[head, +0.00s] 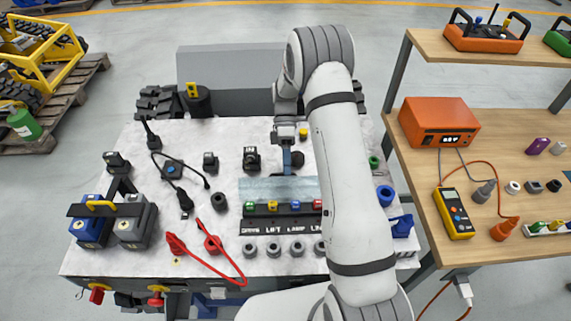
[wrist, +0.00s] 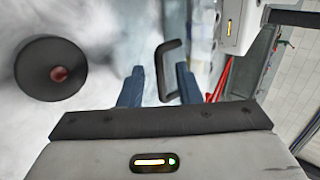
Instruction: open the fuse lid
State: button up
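The fuse lid (head: 270,189) is a pale blue, see-through panel on the carrier's deck. Its far edge lies just below my gripper (head: 287,170) in the head view. Green, yellow, blue and red fuses (head: 272,206) show in a row along its near side. In the wrist view, my gripper (wrist: 159,68) has its two blue fingers apart. My arm hides the right end of the lid.
A dark round knob (wrist: 50,68) stands beside the fingers. A labelled black strip (head: 280,226) and grey sockets lie in front of the fuses. A red cable (head: 212,245) and battery blocks (head: 130,222) are at left. A wooden bench (head: 500,255) stands right.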

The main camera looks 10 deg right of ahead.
jog(key=shift+w, duration=0.1)
jog(key=a+b+v, duration=0.1)
jog(key=v, duration=0.6)
jog(key=shift+w+d+r, duration=0.25)
jog(key=shift+d, duration=0.25)
